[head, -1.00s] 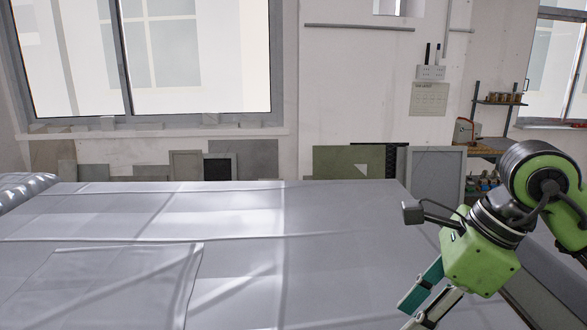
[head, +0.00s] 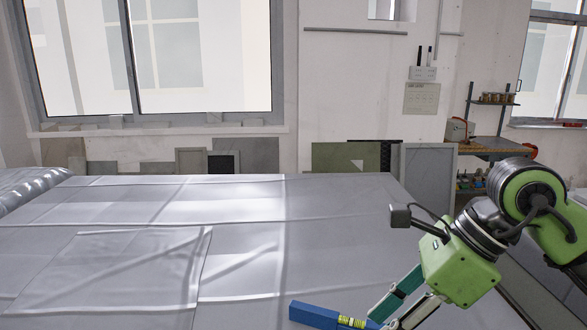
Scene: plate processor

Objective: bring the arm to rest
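My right arm is green and black and comes in from the right in the head view. Its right gripper (head: 386,318) points down and left over the grey-covered table (head: 245,235), with one teal finger and one grey finger. The fingertips are near the bottom edge of the picture. A long blue object with a yellow part (head: 322,316) reaches left from the fingertips. Its right end meets or passes behind them, and I cannot tell whether it is gripped. My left gripper is not in view.
The table is covered with a wrinkled grey sheet and is mostly clear. A rolled clear wrap (head: 28,190) lies at the far left. Framed panels (head: 345,157) lean against the wall behind. A wooden bench (head: 495,147) with a shelf stands at the back right.

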